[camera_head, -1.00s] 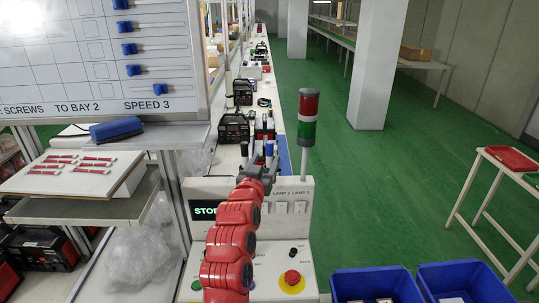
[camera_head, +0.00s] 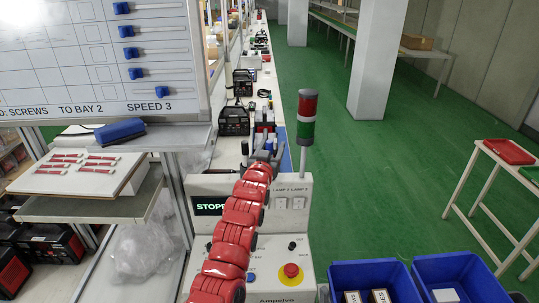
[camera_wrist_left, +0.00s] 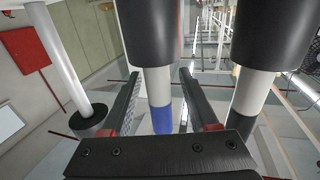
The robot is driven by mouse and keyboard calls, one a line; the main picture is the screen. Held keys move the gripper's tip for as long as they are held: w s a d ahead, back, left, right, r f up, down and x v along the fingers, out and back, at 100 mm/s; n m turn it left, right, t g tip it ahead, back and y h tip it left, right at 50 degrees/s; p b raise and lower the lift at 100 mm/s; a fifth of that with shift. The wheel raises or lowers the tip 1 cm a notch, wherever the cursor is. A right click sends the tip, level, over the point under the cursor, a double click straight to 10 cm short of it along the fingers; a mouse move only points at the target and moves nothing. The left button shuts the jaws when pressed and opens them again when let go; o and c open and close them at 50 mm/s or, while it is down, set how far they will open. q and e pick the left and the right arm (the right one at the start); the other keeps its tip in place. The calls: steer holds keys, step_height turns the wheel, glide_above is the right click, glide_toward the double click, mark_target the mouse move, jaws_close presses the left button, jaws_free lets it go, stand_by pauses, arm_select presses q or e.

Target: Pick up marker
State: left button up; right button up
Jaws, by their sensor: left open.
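In the left wrist view, a marker with a white body and a blue end (camera_wrist_left: 161,118) stands between the two fingers of my left gripper (camera_wrist_left: 158,78). The fingers are apart, with visible gaps beside the marker. A second marker, white with a dark end (camera_wrist_left: 246,98), is to the right, outside the fingers. Wide black cylinders cover the upper parts of both. In the head view my left gripper (camera_head: 262,158) is at the small group of markers behind the control box, and its arm partly hides them. My right gripper is not in view.
The control box (camera_head: 215,208) with a red stop button (camera_head: 291,271) stands in front. A red and green signal lamp (camera_head: 306,118) rises close to the gripper's right. A whiteboard (camera_head: 100,60) is at left; blue bins (camera_head: 375,272) are at lower right.

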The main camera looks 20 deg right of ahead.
arm_select(q)
steer(key=shift+c, duration=0.2)
jaws_close()
steer(key=shift+r, duration=0.1)
